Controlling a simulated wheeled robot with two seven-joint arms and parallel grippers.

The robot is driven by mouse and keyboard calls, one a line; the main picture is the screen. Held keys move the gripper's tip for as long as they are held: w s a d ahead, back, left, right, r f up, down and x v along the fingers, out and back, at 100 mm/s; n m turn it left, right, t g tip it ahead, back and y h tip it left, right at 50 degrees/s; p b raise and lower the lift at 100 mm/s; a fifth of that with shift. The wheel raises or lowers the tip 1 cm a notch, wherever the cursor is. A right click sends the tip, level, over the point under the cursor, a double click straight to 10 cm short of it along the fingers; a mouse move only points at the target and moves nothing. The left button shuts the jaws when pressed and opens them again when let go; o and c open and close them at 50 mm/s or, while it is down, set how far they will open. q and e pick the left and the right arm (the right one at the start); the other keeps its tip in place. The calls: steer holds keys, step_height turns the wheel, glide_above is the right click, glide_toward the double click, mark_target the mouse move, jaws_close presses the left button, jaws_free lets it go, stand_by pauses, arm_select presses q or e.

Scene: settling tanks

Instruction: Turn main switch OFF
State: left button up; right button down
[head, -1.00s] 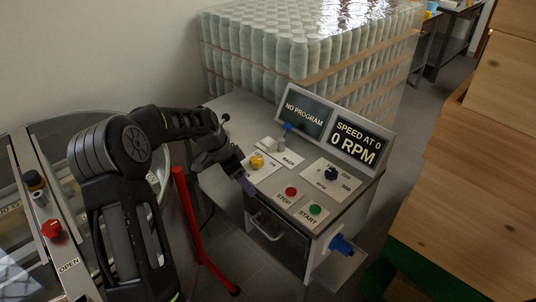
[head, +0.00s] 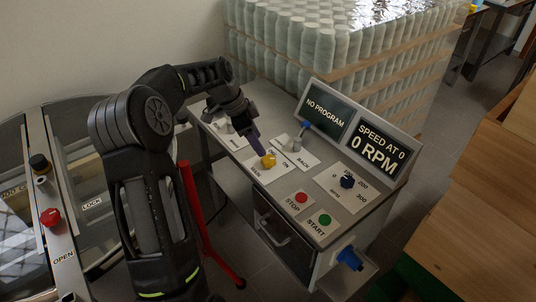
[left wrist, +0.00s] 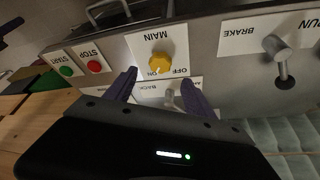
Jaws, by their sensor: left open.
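The main switch is a yellow knob (head: 268,160) on a white plate, on top of the grey control panel (head: 270,190). In the left wrist view the yellow knob (left wrist: 160,62) shows upside down, with MAIN, ON and OFF printed around it. Its pointer seems to be on the ON side, but it is small. My left gripper (head: 255,146) is close beside the knob, and its purple fingers partly overlap the plate in the head view. In the left wrist view the left gripper (left wrist: 160,82) is open, with the knob just beyond and between its fingertips. My right gripper is out of view.
A lever with the BACK plate (head: 297,152) is close to the knob. Red STOP (head: 302,198) and green START (head: 325,219) buttons and a dark speed knob (head: 347,181) lie to the right. A brake lever (left wrist: 281,62) is near. Displays read NO PROGRAM and 0 RPM.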

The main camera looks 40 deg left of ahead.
mark_target(269, 158)
arm_select(q)
steer(key=p+x, duration=0.2)
steer(key=x, duration=0.6)
steer(key=shift+c, duration=0.2)
steer(key=c, duration=1.3)
